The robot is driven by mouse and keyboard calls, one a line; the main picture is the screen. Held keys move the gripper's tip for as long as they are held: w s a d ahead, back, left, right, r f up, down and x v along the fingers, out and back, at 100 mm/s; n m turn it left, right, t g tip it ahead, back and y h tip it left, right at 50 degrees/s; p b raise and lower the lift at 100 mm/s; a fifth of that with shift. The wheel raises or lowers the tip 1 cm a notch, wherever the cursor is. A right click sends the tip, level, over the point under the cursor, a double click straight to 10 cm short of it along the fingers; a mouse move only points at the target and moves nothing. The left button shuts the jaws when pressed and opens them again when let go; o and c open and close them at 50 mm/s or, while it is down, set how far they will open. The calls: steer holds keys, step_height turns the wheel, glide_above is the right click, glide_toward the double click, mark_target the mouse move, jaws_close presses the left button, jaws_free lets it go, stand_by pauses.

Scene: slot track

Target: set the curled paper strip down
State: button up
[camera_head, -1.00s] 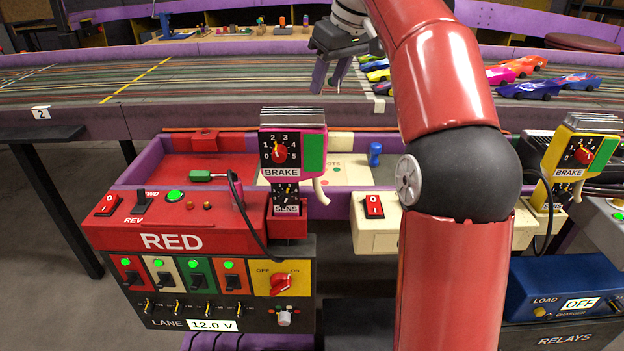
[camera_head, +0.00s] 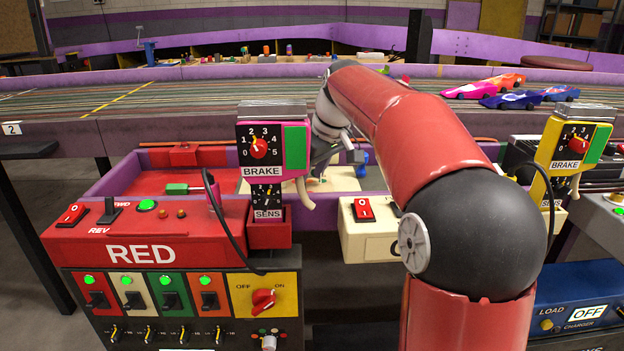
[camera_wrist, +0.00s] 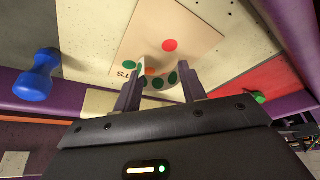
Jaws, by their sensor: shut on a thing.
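My gripper (camera_wrist: 162,74) is shut on the curled paper strip (camera_wrist: 166,91), a pale curved piece with green dots between the two dark purple fingers in the wrist view. It is over or near a cream card (camera_wrist: 170,30) with coloured dots and part of a printed word. I cannot tell whether the strip touches the card or the surface below. In the head view my gripper is low at the pale section of the purple-edged tray (camera_head: 335,176), mostly hidden by my arm and the red station's controller. The strip cannot be made out there.
A blue dumbbell-shaped item (camera_wrist: 37,75) lies on the left in the wrist view. A green-handled tool (camera_head: 180,188) lies in the red section. The brake controller (camera_head: 262,150) stands close in front of the tray. Several cars (camera_head: 510,98) are on the track behind.

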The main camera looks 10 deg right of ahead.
steer(key=shift+f, duration=0.3)
steer(key=shift+f, duration=0.15)
steer(key=o, duration=1)
steer(key=p+v, duration=0.3)
steer(key=v, duration=0.9)
steer(key=shift+s, duration=0.15)
